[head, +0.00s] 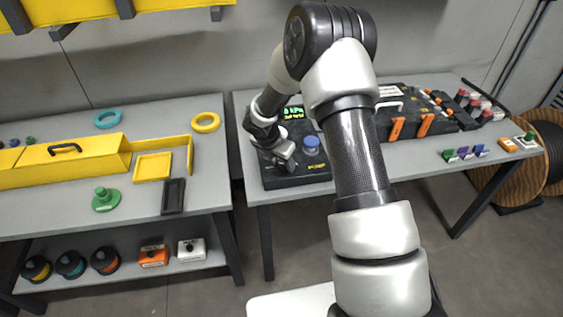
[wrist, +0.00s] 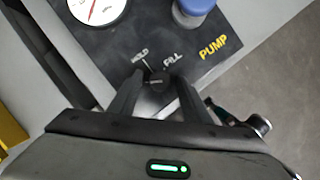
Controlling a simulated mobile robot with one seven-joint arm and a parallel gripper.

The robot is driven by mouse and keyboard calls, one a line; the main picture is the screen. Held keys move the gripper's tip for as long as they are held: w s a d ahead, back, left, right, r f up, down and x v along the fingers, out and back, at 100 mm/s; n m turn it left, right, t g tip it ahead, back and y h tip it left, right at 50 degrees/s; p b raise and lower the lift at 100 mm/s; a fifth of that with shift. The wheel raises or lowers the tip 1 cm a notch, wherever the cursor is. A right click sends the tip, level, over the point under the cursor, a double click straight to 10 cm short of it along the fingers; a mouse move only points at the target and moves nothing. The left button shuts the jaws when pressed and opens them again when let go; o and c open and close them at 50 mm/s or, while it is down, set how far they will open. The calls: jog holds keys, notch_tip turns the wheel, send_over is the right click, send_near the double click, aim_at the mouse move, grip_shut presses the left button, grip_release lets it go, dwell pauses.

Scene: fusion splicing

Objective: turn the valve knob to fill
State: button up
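The black valve knob (wrist: 157,82) is on a dark panel (wrist: 118,48), below the printed words HOLD and FILL. A pale pointer line at its top leans toward HOLD. My gripper (wrist: 159,78) has one finger on each side of the knob, and narrow gaps seem to show beside it, so it looks open around the knob. In the head view my gripper (head: 284,152) is low over the panel (head: 290,181) on the right table, and the knob is hidden there.
A blue-capped pump (wrist: 193,10) stands beside the PUMP label, right of the knob. A round gauge (wrist: 97,8) is at upper left. A green display reading 0 kPa (head: 292,112) is behind my gripper. A black case (head: 400,120) with orange tools lies right of the panel.

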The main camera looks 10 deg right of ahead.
jog(key=c, duration=1)
jog(key=shift+m, duration=0.3)
jog(key=m, duration=0.1)
jog(key=m+g, duration=0.1)
jog(key=m, duration=0.1)
jog(key=m+g+h+b, duration=0.1)
jog(key=m, duration=0.1)
jog(key=shift+w+a, duration=0.15)
jog(key=shift+w, duration=0.1)
jog(key=m+g, duration=0.1)
jog(key=m, duration=0.1)
jog(key=m+b, duration=0.1)
jog(key=m, duration=0.2)
jog(key=shift+w+g, duration=0.15)
jog(key=shift+g, duration=0.25)
jog(key=m+g+b, duration=0.1)
jog(key=m, duration=0.2)
jog(key=shift+w+m, duration=0.1)
jog(key=shift+m, duration=0.2)
jog(key=m+g+y+b, duration=0.1)
jog(key=m, duration=0.2)
jog(key=shift+w+m, duration=0.1)
jog(key=shift+m, duration=0.2)
jog(key=m, duration=0.2)
jog(key=m+g+y, duration=0.1)
jog(key=m, duration=0.1)
jog(key=m+y+b, duration=0.1)
jog(key=m, duration=0.1)
jog(key=shift+d+g, duration=0.3)
